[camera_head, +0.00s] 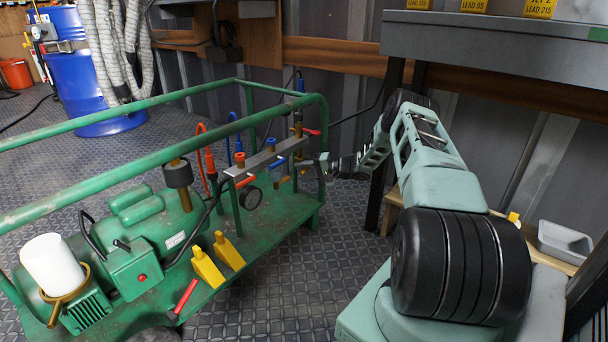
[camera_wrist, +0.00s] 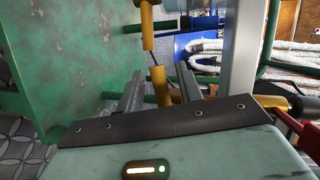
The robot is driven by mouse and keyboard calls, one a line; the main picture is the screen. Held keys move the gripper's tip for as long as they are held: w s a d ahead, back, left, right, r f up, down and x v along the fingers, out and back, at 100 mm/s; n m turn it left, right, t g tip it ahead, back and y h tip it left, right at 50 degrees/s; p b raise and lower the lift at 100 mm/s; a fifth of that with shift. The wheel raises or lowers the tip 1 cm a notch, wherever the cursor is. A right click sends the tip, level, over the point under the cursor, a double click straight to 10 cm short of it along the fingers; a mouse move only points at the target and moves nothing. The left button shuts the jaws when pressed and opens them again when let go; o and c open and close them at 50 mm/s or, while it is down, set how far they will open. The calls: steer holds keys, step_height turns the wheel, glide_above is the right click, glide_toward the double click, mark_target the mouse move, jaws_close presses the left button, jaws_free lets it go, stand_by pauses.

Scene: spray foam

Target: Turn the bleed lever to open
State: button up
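No handle is labelled as the bleed lever, so I cannot tell for certain which one it is. A red lever (camera_head: 309,131) sticks out at the cart's right end. My gripper (camera_head: 324,167) is just right of the manifold in the head view. In the wrist view my gripper (camera_wrist: 161,85) has its two grey fingers apart, with a brass fitting (camera_wrist: 159,84) showing between them. A red part (camera_wrist: 294,138) is at the right edge.
Two yellow wedges (camera_head: 228,250) and a red-handled tool (camera_head: 185,297) lie on the cart. Green rails (camera_head: 160,165) run around the cart. A grey shelf (camera_head: 500,42) overhangs at upper right. A blue drum (camera_head: 85,85) stands at the back left.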

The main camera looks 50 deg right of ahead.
jaws_close()
steer(key=shift+p, duration=0.4)
steer(key=n+p, duration=0.1)
steer(key=n+h+p, duration=0.1)
steer(key=shift+d+f+g+p, duration=0.15)
steer(key=shift+f+g+p, duration=0.1)
steer(key=shift+g+p, duration=0.05)
steer(key=shift+w+d+f+n+h+p, duration=0.1)
steer(key=shift+d+f+n+h+p, duration=0.45)
steer(key=shift+n+h+p, duration=0.55)
steer(key=shift+d+f+n+h+p, duration=0.35)
steer(key=shift+d+n+h+p, duration=0.3)
steer(key=shift+n+h, duration=0.85)
steer(key=shift+w+d+f+n+h+p, duration=0.1)
steer(key=shift+d+f+n+h+p, duration=0.5)
steer(key=shift+n, duration=1)
steer(key=shift+d+r+h, duration=0.1)
steer(key=shift+r+h, duration=0.05)
steer(key=shift+h, duration=0.15)
